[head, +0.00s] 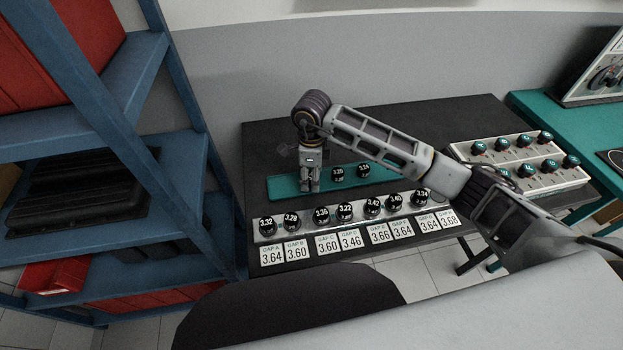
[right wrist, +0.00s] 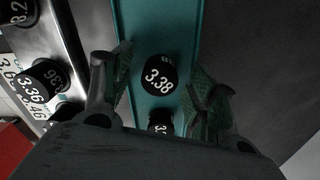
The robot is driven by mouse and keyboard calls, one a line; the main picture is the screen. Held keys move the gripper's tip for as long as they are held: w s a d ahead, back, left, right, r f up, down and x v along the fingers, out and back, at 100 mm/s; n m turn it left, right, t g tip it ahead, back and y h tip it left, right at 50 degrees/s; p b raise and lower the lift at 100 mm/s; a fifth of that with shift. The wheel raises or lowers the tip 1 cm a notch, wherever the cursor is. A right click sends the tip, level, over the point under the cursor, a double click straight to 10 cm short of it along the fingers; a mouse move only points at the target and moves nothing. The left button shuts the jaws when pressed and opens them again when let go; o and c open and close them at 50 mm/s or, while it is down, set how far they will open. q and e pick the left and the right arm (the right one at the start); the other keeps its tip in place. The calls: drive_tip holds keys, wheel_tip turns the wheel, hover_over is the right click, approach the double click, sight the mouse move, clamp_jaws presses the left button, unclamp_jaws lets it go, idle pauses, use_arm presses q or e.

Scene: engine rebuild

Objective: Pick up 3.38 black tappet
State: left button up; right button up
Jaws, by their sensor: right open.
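The black 3.38 tappet (right wrist: 159,76) stands in the teal tray, label up, in the right wrist view. It lies between and beyond the two spread fingers of my right gripper (right wrist: 160,95), with gaps on both sides. In the head view my right gripper (head: 309,188) points down over the left part of the teal tray (head: 283,189); the 3.38 tappet cannot be made out there and seems hidden by the gripper. My right gripper is open and empty. My left gripper is not in view.
Two other black tappets (head: 337,174) (head: 364,171) stand in the tray just right of the gripper. A pale rack (head: 300,224) with several numbered tappets and gap cards runs along the table's front. A blue shelf (head: 170,165) stands at left. White tappet holders (head: 497,158) are at right.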

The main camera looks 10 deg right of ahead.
drive_tip(key=shift+c, duration=0.9)
drive_tip(key=c, duration=1)
drive_tip(key=shift+r, duration=0.45)
drive_tip(key=shift+r+p, duration=0.6)
drive_tip(key=shift+r, duration=0.1)
wheel_tip(320, 180, up, 6)
drive_tip(key=p, duration=0.2)
drive_tip(key=shift+p, duration=0.35)
drive_tip(key=shift+r, duration=0.65)
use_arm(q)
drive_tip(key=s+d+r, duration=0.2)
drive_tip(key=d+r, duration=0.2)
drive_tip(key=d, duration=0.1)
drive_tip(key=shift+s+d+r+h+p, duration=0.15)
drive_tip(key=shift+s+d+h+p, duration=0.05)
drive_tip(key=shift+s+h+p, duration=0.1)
use_arm(e)
drive_tip(key=shift+r, duration=0.25)
